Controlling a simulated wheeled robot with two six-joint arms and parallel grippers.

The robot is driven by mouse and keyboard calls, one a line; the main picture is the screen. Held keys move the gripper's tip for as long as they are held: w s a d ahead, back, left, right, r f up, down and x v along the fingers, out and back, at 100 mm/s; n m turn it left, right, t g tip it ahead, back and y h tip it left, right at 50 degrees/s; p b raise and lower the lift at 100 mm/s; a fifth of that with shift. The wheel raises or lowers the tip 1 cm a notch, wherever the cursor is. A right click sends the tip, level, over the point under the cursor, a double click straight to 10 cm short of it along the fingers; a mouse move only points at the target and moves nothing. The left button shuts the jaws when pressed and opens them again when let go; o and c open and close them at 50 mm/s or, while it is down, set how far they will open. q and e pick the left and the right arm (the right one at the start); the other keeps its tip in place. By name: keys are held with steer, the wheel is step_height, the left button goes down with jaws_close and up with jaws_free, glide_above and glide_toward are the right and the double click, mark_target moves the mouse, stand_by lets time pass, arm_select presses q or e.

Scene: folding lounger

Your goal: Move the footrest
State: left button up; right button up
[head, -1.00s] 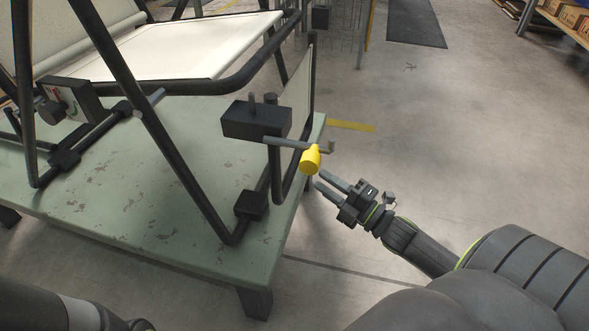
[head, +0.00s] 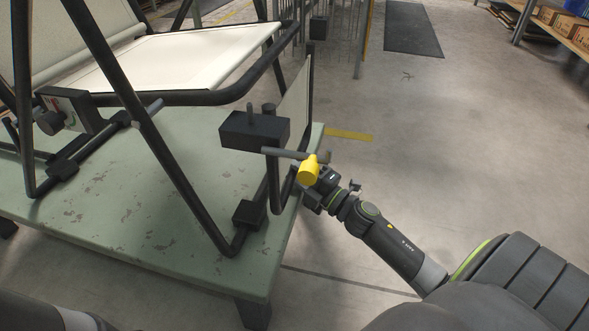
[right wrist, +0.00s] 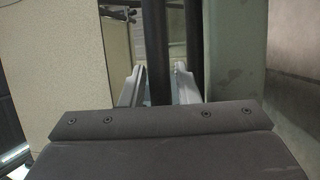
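The footrest (head: 293,108) is a narrow cream panel in a black tube frame, hanging steeply down at the lounger's right end in the head view. The seat (head: 185,55) is a flat cream panel to its left. My right gripper (head: 306,188) is low beside the footrest, its fingertips hidden behind the yellow handle (head: 309,173). In the right wrist view, its fingers (right wrist: 158,88) are apart, with a black tube (right wrist: 155,50) between them; contact is unclear. A cream panel (right wrist: 60,70) fills the left there. My left gripper is out of view.
The lounger stands on a worn green table (head: 130,225). A black box (head: 254,130) with a rod and the yellow handle sticks out near the footrest. Black frame tubes (head: 165,140) cross the left side. The floor (head: 450,150) to the right is clear.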

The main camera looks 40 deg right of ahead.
steer(key=shift+w, duration=0.1)
steer(key=shift+c, duration=0.3)
jaws_close()
